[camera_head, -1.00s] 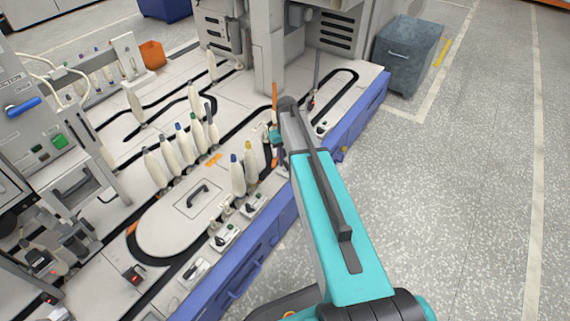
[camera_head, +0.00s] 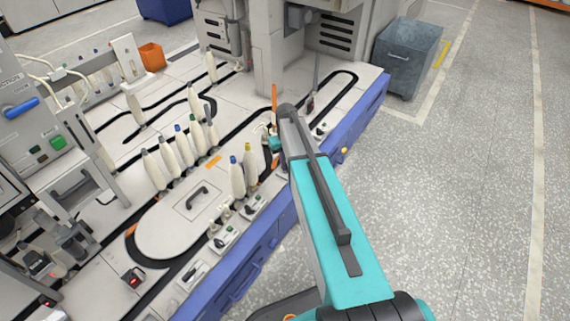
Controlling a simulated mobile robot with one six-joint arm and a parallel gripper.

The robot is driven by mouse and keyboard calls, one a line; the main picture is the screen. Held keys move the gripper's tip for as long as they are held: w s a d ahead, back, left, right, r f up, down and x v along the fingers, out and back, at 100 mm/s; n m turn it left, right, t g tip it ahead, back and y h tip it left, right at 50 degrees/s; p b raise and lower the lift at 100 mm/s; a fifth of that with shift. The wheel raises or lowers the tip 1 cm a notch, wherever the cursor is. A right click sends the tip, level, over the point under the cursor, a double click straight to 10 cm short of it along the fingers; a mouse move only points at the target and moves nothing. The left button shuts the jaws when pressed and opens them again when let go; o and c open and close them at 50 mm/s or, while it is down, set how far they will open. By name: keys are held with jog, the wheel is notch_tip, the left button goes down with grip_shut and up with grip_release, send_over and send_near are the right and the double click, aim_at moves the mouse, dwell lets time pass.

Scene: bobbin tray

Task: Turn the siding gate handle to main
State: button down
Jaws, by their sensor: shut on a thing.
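My gripper (camera_head: 275,144) is low over the track deck (camera_head: 160,228), beside an upright orange post (camera_head: 274,97). My own arm hides most of the jaws and what is between them. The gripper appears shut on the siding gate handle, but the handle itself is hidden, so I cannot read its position. White plates with small dark levers lie along the deck's front edge, one right of my wrist (camera_head: 321,130) and others nearer me, such as this plate (camera_head: 224,239).
Two bobbins stand close left of the gripper, one blue-tipped (camera_head: 237,178) and one yellow-tipped (camera_head: 250,165). More bobbins (camera_head: 183,150) stand farther left. A grey machine column (camera_head: 270,60) rises behind. A grey bin (camera_head: 405,58) stands on the open floor at right.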

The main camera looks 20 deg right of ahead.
jog(key=shift+r+m+p, duration=0.15)
jog(key=shift+m+p, duration=0.35)
jog(key=shift+p, duration=0.2)
jog(key=shift+m+p, duration=0.6)
jog(key=shift+p, duration=0.1)
jog(key=m+p, duration=0.5)
jog(key=m, duration=0.1)
jog(key=shift+d+m+p, duration=0.15)
jog(key=shift+m+p, duration=0.15)
jog(key=shift+s+d+m+p, duration=0.15)
jog(key=shift+m+p, duration=0.6)
jog(key=shift+m, duration=0.85)
jog(key=c, duration=1.8)
grip_release()
